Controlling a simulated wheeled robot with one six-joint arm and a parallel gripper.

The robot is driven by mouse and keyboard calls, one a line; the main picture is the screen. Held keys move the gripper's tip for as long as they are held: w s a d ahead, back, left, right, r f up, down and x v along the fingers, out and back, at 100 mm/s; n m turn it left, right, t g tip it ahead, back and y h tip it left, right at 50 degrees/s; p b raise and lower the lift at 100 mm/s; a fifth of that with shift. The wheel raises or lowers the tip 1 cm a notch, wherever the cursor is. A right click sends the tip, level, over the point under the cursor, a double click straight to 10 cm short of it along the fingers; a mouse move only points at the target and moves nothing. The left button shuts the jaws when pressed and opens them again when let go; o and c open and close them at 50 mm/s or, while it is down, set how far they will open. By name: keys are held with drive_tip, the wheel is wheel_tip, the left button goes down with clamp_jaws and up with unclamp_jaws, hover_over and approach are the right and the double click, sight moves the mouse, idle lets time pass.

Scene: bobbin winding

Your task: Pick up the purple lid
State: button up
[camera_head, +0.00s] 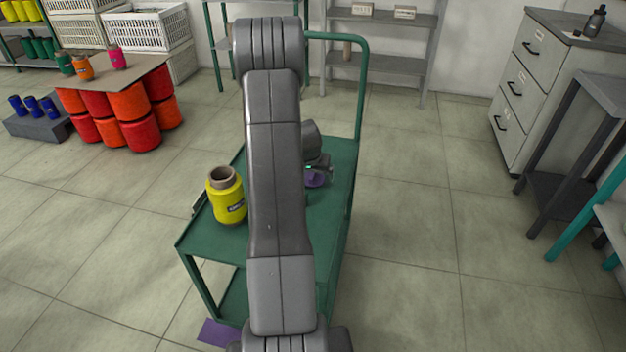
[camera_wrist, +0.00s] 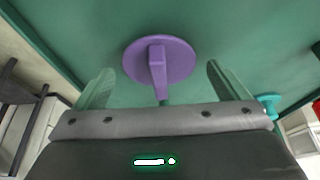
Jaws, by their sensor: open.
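The purple lid (camera_wrist: 178,55) is a round disc with a raised bar handle, lying on the green cart top (camera_wrist: 225,20) in the wrist view. In the head view the lid (camera_head: 315,180) shows as a small purple patch beside my gripper (camera_head: 326,172), partly hidden by it. In the wrist view my gripper (camera_wrist: 160,90) is open, with one finger on each side of the lid's handle. The fingers look apart from the handle, and nothing is held.
A yellow bobbin (camera_head: 228,198) stands on the cart, left of my arm. The cart's green push rail (camera_head: 362,90) rises at the far right. A teal item (camera_wrist: 270,102) shows at the right in the wrist view. A drawer cabinet (camera_head: 530,85) stands farther right, with clear floor between.

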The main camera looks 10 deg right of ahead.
drive_tip(key=shift+r, duration=0.1)
drive_tip(key=c, duration=1)
drive_tip(key=shift+c, duration=0.2)
